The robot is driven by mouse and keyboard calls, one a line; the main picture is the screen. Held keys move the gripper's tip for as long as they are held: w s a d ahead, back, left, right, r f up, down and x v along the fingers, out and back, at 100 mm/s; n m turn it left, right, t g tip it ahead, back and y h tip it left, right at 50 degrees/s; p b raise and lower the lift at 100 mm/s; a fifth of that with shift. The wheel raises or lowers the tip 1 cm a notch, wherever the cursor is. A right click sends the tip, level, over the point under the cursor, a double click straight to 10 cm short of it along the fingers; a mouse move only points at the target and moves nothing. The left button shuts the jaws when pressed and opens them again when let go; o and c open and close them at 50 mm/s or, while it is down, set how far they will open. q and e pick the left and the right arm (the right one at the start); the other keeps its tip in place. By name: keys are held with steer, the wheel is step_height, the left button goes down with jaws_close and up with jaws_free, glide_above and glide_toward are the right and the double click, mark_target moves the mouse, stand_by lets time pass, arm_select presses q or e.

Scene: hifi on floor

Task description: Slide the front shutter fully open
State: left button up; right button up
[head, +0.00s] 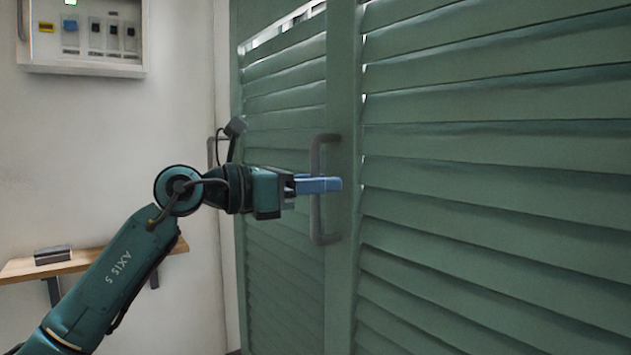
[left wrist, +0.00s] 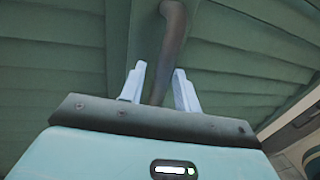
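The front shutter (head: 490,150) is a large green louvred panel that fills the right of the head view. A grey vertical bar handle (head: 323,228) stands off the stile at its left edge. My left gripper (head: 330,184), with pale blue fingers, is at the middle of this handle. In the left wrist view, the handle (left wrist: 172,45) passes between the two fingers (left wrist: 158,88), which stand apart on either side of it with small gaps showing. My right gripper is in neither view.
Another green louvred panel (head: 285,125) lies left of the stile, with a bright gap at its top. A second grey handle (head: 212,152) is near the wall. A breaker box (head: 85,35) hangs upper left, above a wooden shelf (head: 90,262) with a small dark object (head: 52,255).

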arm_select(q)
steer(key=shift+c, duration=0.4)
jaws_close()
steer(key=shift+f, duration=0.1)
